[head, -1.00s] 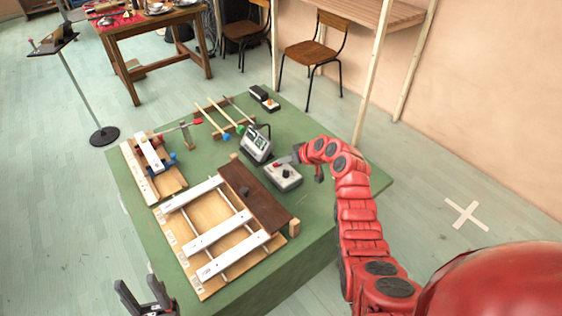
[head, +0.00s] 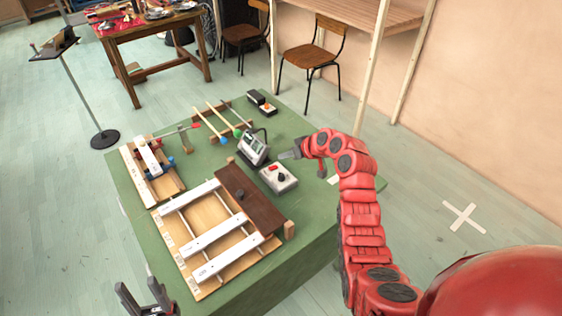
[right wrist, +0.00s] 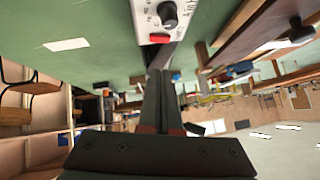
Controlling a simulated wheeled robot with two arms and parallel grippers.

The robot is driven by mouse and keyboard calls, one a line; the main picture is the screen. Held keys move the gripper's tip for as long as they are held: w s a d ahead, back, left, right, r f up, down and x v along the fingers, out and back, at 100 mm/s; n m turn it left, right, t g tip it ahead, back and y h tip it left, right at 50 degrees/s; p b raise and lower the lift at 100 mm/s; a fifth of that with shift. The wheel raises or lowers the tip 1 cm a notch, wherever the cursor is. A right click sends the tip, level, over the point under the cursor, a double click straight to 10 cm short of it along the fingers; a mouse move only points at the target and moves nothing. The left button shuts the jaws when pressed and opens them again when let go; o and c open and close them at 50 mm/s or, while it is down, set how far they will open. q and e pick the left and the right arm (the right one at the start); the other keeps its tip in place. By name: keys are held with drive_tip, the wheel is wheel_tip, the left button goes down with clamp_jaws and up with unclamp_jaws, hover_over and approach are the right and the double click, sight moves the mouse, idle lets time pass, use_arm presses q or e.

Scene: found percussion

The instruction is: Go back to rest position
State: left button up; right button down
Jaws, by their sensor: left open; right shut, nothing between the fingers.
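My right gripper (head: 284,155) is shut and empty, just above the green table (head: 330,222), close behind a small grey box (head: 279,178) with a red button and a black knob. In the right wrist view its closed fingers (right wrist: 163,82) point toward that same box (right wrist: 158,20), apart from it as far as I can tell. My left gripper (head: 143,296) is open and empty at the bottom left, beside the table's near-left edge.
A wooden frame with white bars (head: 215,235), a brown board (head: 249,200), a grey meter (head: 253,148) and several mallets (head: 218,120) occupy the table. A stand (head: 80,90) is at left, a chair (head: 318,52) behind.

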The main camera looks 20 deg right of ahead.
drive_tip(key=p+v, duration=0.1)
drive_tip(key=v, duration=0.5)
drive_tip(key=shift+r, duration=0.35)
